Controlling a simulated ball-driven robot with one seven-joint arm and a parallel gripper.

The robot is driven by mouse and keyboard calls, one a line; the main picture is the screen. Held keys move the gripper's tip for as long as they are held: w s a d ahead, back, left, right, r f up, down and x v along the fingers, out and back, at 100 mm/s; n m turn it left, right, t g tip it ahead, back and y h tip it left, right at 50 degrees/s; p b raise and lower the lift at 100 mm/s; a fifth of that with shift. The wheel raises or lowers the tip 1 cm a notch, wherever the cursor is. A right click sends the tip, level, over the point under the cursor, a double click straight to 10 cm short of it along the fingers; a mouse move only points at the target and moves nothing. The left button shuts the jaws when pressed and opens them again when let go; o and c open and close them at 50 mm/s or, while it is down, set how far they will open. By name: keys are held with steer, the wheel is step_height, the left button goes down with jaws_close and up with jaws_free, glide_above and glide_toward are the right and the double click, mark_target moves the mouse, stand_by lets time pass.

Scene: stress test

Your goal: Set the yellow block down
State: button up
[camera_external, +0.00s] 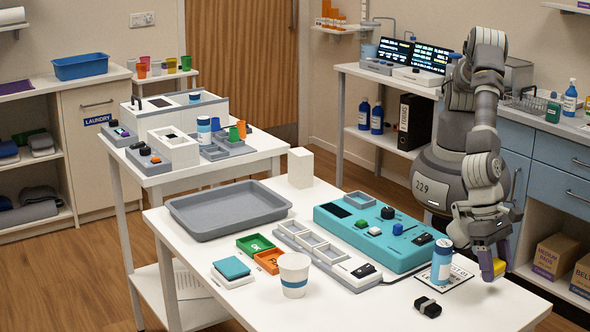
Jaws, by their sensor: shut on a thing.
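My gripper (487,269) is at the right side of the white front table. It is shut on the yellow block (498,267), and its fingers hide part of it. The block is beside the right table edge; I cannot tell whether it touches the table top. A blue and white can (441,261) stands upright just left of my gripper, on a printed white card (459,279).
A teal device (375,235) with knobs lies left of my gripper. A small black object (428,307) lies in front. A white cup (294,274), grey tray (229,210), and green (255,244) and orange (268,261) bins stand farther left. The table's front right is mostly clear.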

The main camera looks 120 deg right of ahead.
step_height(320, 180, down, 4)
steer(key=shift+w+a+r+b, duration=0.1)
steer(key=shift+w+b, duration=0.05)
steer(key=shift+b, duration=1)
steer(key=shift+r, duration=0.15)
steer(key=o, duration=1)
steer(key=shift+o, duration=0.2)
